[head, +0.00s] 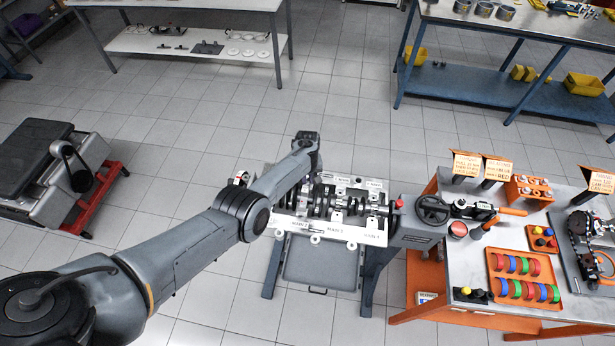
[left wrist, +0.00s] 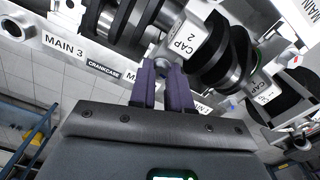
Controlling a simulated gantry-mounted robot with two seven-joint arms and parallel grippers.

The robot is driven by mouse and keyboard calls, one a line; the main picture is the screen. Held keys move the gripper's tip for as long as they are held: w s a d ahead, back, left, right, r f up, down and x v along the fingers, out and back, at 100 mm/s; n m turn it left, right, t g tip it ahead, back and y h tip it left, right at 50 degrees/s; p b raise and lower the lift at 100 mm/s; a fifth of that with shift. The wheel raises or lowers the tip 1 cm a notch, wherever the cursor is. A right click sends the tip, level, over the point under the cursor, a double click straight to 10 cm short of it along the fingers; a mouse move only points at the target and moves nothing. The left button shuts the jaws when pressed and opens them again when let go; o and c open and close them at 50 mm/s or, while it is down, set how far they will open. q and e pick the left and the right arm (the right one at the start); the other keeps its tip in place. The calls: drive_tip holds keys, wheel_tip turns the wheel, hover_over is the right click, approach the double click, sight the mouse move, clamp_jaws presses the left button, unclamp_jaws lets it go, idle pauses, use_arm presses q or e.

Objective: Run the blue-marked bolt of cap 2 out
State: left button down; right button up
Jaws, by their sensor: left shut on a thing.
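The crankcase (head: 336,228) lies on a stand with the dark crankshaft (head: 345,204) across it. In the left wrist view, cap 2 (left wrist: 188,40) is a pale block with a "CAP 2" label. My left gripper (left wrist: 163,70) has its two purple fingers at the lower edge of cap 2, shut on a small bolt head that is mostly hidden between the tips. I cannot make out a blue mark on it clearly. In the head view my left arm reaches over the crankcase's left part, and its wrist hides the fingers. My right gripper is not in view.
Another labelled cap (left wrist: 262,90) sits beside a dark crank web. A grey machine on a red base (head: 85,212) stands left.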

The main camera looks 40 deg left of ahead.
use_arm(q)
drive_tip(key=shift+s+f, duration=0.15)
drive_tip(key=c, duration=1.5)
unclamp_jaws()
drive_tip(key=shift+o, duration=0.8)
drive_tip(key=shift+d, duration=0.1)
drive_tip(key=shift+r, duration=0.25)
wheel_tip(320, 180, up, 10)
drive_tip(key=p, duration=0.4)
drive_tip(key=shift+r, duration=0.15)
